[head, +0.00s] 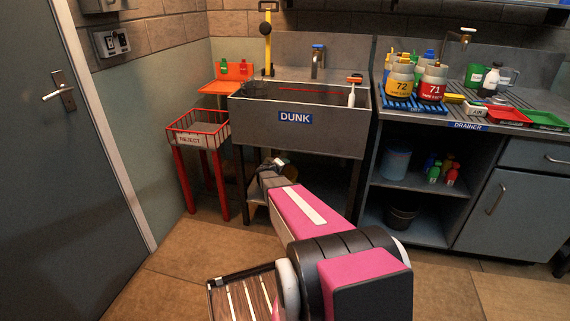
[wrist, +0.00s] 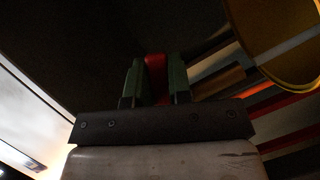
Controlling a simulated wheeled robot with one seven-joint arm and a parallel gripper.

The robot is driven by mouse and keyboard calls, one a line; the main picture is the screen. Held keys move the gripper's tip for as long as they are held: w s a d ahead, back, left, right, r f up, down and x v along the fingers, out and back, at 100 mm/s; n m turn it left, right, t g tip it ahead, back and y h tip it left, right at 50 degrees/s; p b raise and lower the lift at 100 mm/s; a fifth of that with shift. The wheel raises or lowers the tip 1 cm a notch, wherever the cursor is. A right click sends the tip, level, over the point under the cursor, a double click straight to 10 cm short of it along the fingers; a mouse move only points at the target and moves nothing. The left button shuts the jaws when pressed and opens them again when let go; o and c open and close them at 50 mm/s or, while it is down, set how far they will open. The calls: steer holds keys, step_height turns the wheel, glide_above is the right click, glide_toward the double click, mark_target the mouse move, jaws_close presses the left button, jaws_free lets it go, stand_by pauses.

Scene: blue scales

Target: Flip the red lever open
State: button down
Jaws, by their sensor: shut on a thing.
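The red lever (wrist: 155,72) shows in the dark wrist view as a narrow red piece between the two greenish fingers of my gripper (wrist: 154,80). The fingers are shut on it, one on each side. What the lever is mounted on is too dark to make out. In the head view my gripper (head: 268,168) is low, beneath the front of the grey sink marked DUNK (head: 322,134). The lever cannot be made out in the head view, and my arm covers part of the space under the sink.
A red-legged REJECT basket (head: 197,141) stands left of the sink. An open-shelved cabinet (head: 374,208) stands right of it. In the wrist view a yellow rounded object (wrist: 250,52) is close at the upper right. The tiled floor (head: 180,262) is clear at the left.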

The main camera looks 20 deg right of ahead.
steer(key=shift+w+a+f+m+y, duration=0.2)
steer(key=shift+f+m+y, duration=0.25)
steer(key=shift+m, duration=0.3)
steer(key=shift+w+a+f+m+y, duration=0.1)
steer(key=shift+a+f+m+y, duration=0.3)
steer(key=shift+m, duration=0.35)
steer(key=shift+d+r, duration=0.1)
steer(key=shift+d, duration=0.05)
steer(key=c, duration=1)
jaws_free()
steer(key=shift+c, duration=0.2)
